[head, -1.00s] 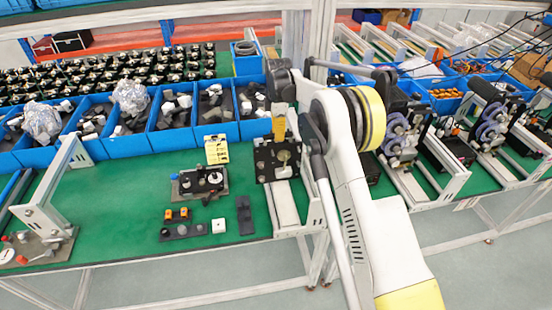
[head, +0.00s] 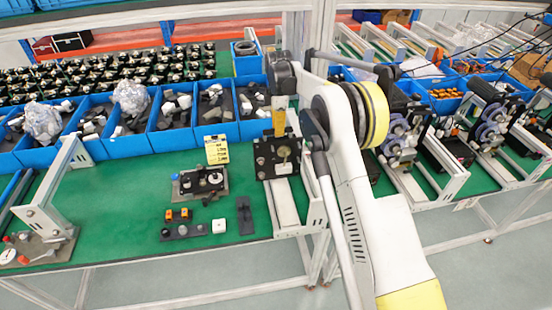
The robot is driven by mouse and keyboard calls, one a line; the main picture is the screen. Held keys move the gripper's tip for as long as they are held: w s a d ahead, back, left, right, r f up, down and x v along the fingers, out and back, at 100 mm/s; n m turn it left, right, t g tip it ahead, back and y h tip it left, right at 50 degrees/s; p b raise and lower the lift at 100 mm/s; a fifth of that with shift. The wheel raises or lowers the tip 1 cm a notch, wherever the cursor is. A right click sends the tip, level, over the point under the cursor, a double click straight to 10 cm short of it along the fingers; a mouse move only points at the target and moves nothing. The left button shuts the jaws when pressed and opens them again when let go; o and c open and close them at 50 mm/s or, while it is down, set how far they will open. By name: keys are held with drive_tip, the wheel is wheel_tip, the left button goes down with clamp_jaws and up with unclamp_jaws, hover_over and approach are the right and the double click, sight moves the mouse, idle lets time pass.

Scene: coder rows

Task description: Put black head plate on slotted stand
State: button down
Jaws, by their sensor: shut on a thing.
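A black square plate (head: 267,168) with a round brassy part near its middle hangs upright below my gripper (head: 279,134), in front of the light metal rail. My gripper points down and is shut on this plate's upper part; its fingertips are small and hard to make out. A narrow dark block (head: 245,217), which may be the slotted stand, is on the green table to the left and nearer the front edge, apart from the plate. Its slot is too small to make out.
Blue bins (head: 125,146) line the back.

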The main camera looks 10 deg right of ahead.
drive_tip(key=shift+r+p, duration=0.55)
drive_tip(key=shift+r, duration=1.1)
drive_tip(key=shift+s+f, duration=0.1)
